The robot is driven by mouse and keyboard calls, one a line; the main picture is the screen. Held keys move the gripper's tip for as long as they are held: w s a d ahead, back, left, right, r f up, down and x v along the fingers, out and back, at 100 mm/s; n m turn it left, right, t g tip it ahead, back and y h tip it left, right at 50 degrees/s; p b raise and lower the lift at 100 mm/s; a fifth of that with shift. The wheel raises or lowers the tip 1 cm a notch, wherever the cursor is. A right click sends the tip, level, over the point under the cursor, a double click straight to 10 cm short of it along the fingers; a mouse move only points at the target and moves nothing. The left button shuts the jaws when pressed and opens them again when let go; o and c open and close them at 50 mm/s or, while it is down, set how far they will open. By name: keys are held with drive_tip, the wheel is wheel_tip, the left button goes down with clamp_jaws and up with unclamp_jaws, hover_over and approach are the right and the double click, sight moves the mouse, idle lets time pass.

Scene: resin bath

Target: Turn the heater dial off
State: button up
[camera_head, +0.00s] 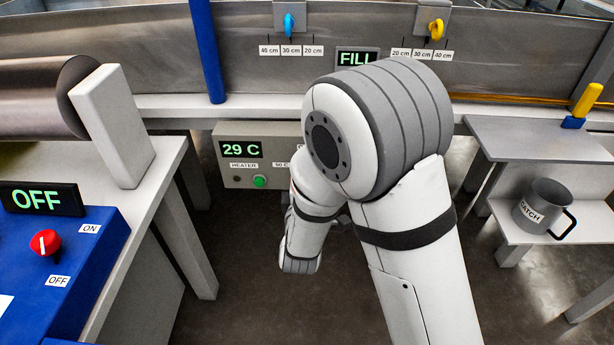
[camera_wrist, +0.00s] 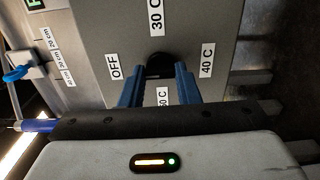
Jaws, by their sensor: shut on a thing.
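The heater box (camera_head: 290,130) is grey, below the tank in the head view, with a 29 C display (camera_head: 241,150), a HEATER label and a green button (camera_head: 259,181). My arm hides its right part, including the dial and my gripper in that view. In the wrist view the black heater dial (camera_wrist: 160,60) is on the grey panel, ringed by OFF (camera_wrist: 114,67), 30 C, 40 C and 50 C labels. My gripper (camera_wrist: 158,74) has its blue fingers shut on the dial, one on each side. I cannot tell where the dial points.
A blue unit (camera_head: 100,240) at left has a red dial (camera_head: 45,243) and OFF display. The steel tank (camera_head: 150,60) carries blue and yellow valves above the heater. A CATCH mug (camera_head: 545,205) stands on the lower right shelf. The floor between the tables is clear.

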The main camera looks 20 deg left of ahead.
drive_tip(key=shift+r, duration=0.1)
drive_tip(key=o, duration=1)
drive_tip(key=shift+p+v, duration=0.65)
drive_tip(key=shift+v, duration=3.2)
